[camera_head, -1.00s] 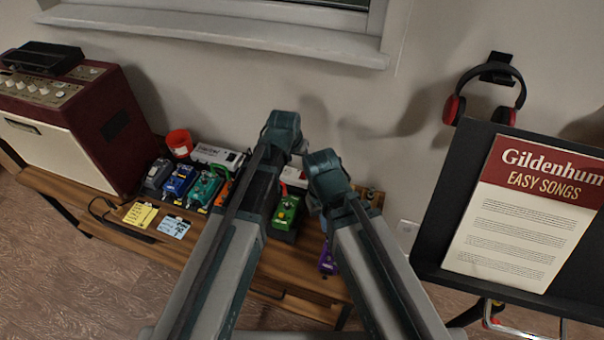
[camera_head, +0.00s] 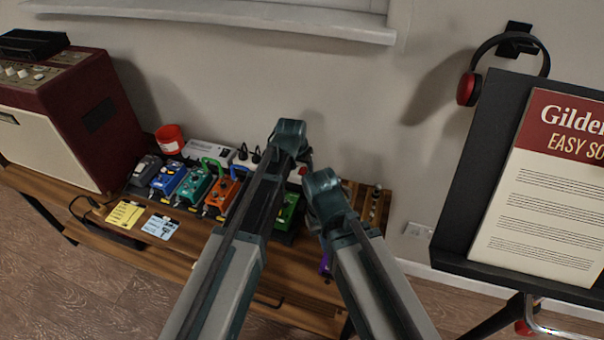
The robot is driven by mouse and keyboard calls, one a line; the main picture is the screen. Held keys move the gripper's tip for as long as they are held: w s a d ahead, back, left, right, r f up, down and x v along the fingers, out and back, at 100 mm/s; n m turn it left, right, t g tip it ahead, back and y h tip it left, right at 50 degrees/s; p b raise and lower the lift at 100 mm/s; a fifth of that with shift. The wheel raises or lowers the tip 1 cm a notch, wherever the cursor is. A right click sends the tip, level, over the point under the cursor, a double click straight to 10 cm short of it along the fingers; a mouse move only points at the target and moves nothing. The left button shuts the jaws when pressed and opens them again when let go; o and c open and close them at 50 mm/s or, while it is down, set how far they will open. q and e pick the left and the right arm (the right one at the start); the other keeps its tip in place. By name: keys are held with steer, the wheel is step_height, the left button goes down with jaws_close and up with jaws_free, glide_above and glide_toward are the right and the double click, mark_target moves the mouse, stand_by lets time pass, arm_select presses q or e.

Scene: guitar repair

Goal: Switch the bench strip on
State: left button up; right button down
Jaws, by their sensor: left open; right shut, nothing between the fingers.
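A white bench strip (camera_head: 245,159) with black plugs lies at the back of the wooden bench, behind the row of pedals. A small red part shows towards its right end, beside my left arm; I cannot tell whether it is lit. My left gripper (camera_head: 290,135) is over the back of the bench, in front of the strip's right part, and is open. My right gripper (camera_head: 322,187) is lower and to the right, shut and empty. Their fingertips are hard to make out from above, and both arms cover part of the bench and strip.
Several coloured pedals, including an orange pedal (camera_head: 222,194), stand in front of the strip. A red cup (camera_head: 170,138) and a maroon amplifier (camera_head: 62,125) are to the left. A music stand (camera_head: 470,190) is close on the right. Yellow and blue notes lie along the front.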

arm_select(q)
steer(key=shift+f, duration=0.15)
arm_select(e)
steer(key=shift+f, duration=0.1)
arm_select(q)
jaws_close()
steer(key=shift+w+d+r+g+p, duration=0.25)
steer(key=shift+w+g+p, duration=0.25)
steer(key=shift+g+p, duration=0.15)
arm_select(e)
steer(key=shift+r, duration=0.65)
arm_select(q)
steer(key=shift+w+g+y, duration=0.2)
steer(key=shift+g+y, duration=0.2)
steer(key=shift+g, duration=0.15)
arm_select(e)
steer(key=shift+r, duration=0.25)
arm_select(q)
steer(key=shift+s+f+g+p, duration=0.15)
steer(key=shift+g+p, duration=0.15)
steer(key=shift+g, duration=0.3)
jaws_free()
